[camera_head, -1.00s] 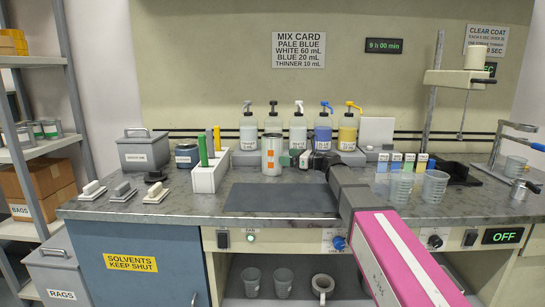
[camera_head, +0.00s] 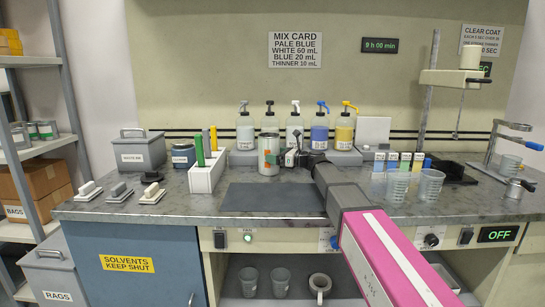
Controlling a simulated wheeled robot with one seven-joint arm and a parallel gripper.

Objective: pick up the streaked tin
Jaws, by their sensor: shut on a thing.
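The streaked tin (camera_head: 268,149) is a pale grey can with orange and green patches. It stands upright at the back of the bench, behind the dark mat and right of the white marker block. My gripper (camera_head: 278,158) reaches it from the right and is shut on its side. The arm comes in from the lower right and hides part of the bench. I cannot tell whether the tin's base touches the bench top.
Several pump bottles (camera_head: 294,127) stand on a grey riser close behind the tin. The white block (camera_head: 207,174) with upright markers is near on the left. Clear cups (camera_head: 431,185) and small coloured bottles stand right. The dark mat (camera_head: 272,199) in front is clear.

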